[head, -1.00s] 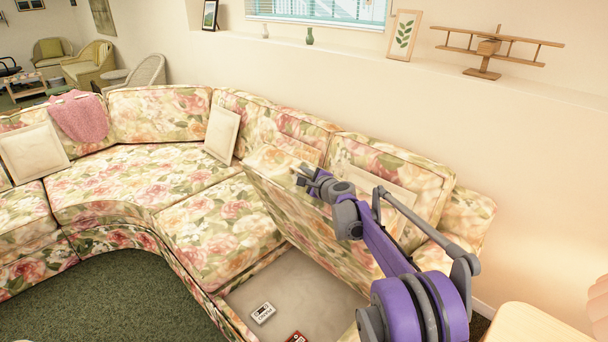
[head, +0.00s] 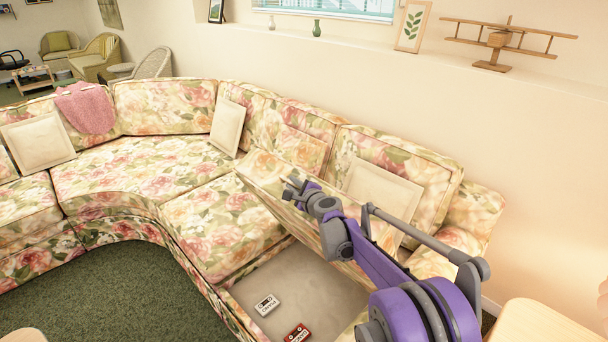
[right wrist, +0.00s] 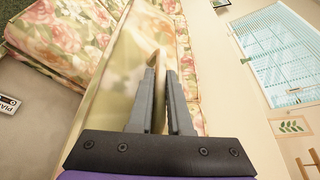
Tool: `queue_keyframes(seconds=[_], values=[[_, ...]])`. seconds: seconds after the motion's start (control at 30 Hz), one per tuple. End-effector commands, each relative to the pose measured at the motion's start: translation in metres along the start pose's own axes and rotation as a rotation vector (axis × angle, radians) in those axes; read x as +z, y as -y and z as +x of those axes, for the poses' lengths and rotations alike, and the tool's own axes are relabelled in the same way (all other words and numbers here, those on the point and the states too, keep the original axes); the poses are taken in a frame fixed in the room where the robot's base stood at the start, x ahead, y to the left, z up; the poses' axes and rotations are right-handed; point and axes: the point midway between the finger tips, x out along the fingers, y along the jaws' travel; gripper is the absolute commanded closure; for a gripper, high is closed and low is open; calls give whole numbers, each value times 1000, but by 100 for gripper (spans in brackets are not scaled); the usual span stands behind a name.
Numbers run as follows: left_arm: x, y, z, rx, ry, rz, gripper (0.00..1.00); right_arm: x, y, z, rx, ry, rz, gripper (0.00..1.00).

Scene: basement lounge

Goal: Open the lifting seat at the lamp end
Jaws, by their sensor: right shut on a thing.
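The lifting seat (head: 257,183) is a floral panel at the right end of the sofa. It stands raised and tilted, showing the open pale compartment (head: 300,275) below. A white cassette (head: 266,305) and a red cassette (head: 298,332) lie in the compartment. A pinkish shape at the right edge, perhaps the lamp's shade (head: 603,300), is mostly cut off. My left gripper is not in view.
A cream cushion (head: 382,192) leans on the backrest behind the raised seat. Another cushion (head: 228,127) stands left of it. A light wooden tabletop (head: 535,325) is at the lower right. A ledge with a model plane (head: 500,45) runs along the wall. Green carpet (head: 120,300) is open in front.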

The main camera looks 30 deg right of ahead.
Motion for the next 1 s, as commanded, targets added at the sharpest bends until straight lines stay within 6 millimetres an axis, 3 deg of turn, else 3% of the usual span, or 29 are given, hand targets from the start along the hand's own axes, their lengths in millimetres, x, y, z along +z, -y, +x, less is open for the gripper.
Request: queue_keyframes(seconds=[0.1, 0.37, 0.4, 0.57, 1.0], values=[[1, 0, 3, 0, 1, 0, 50, 3, -10, -2, 0, 1, 1, 100], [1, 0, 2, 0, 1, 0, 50, 3, -9, -2, -1, 0, 0, 100], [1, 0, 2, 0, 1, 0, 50, 3, -9, -2, -1, 0, 0, 81], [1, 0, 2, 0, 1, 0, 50, 3, -9, -2, -1, -1, 0, 53], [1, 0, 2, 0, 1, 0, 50, 3, -9, -5, -1, -1, 0, 53]])
